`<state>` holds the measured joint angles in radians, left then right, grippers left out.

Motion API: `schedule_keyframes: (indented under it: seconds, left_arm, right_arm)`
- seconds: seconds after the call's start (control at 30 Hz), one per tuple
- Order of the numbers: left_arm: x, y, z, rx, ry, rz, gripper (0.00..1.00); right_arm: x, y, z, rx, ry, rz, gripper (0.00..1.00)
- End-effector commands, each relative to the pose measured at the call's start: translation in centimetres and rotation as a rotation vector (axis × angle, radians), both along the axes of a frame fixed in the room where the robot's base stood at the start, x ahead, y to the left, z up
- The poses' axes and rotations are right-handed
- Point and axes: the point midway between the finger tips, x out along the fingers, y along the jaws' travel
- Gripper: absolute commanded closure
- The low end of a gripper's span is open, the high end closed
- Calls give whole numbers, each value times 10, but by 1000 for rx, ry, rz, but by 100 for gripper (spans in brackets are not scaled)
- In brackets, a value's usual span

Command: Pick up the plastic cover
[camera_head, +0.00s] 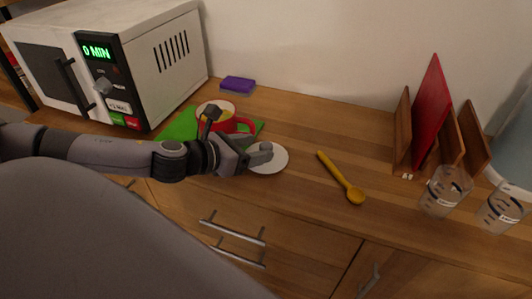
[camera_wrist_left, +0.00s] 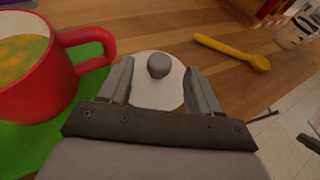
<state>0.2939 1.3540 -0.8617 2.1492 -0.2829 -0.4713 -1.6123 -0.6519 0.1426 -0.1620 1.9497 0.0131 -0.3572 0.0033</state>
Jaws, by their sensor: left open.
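The plastic cover (camera_head: 278,163) is a white round disc with a grey knob, lying on the wooden counter in the head view. In the left wrist view the cover (camera_wrist_left: 152,96) lies between and ahead of my fingers, and its grey knob (camera_wrist_left: 159,65) stands between the two fingertips. My left gripper (camera_head: 255,155) is open over the near left part of the cover; it also shows in the left wrist view (camera_wrist_left: 158,80). I cannot tell whether the fingers touch the knob. My right gripper is not in view.
A red mug (camera_head: 228,123) with yellowish contents stands on a green mat (camera_head: 180,128), close to my left gripper. A white microwave (camera_head: 160,55) is at back left. A yellow spoon (camera_head: 342,178) lies to the right. Clear cups (camera_head: 444,190) and a board rack (camera_head: 402,130) stand far right.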

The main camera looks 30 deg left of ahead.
Motion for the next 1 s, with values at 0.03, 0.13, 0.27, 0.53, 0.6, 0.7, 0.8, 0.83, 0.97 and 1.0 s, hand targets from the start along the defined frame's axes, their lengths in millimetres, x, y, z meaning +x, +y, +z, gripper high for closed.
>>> schedule_keyframes:
  seconds: [0.03,0.13,0.27,0.53,0.6,0.7,0.8,0.83,0.97,1.0]
  left_arm:
    - [6,-2,-1,-5,-1,0,37]
    - [15,-4,-5,-3,-1,0,37]
    - [22,-6,-9,-2,-1,-1,37]
    - [23,-7,-11,0,1,-1,37]
    - [23,-7,-11,0,0,-1,53]
    - [23,-7,-11,0,1,-1,86]
    - [23,-7,-10,0,0,-1,98]
    - [23,-7,-10,0,0,-1,98]
    - [23,-7,-10,0,0,-1,98]
    - [23,-7,-10,0,0,-1,98]
  right_arm:
    - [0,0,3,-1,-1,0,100]
    - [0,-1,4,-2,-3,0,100]
    - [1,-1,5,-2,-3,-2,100]
    - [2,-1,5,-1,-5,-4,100]
    - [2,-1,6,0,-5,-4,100]
    - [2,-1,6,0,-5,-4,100]
    - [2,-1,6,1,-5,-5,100]
    - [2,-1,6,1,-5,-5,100]
    - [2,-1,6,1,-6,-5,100]
    - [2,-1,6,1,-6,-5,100]
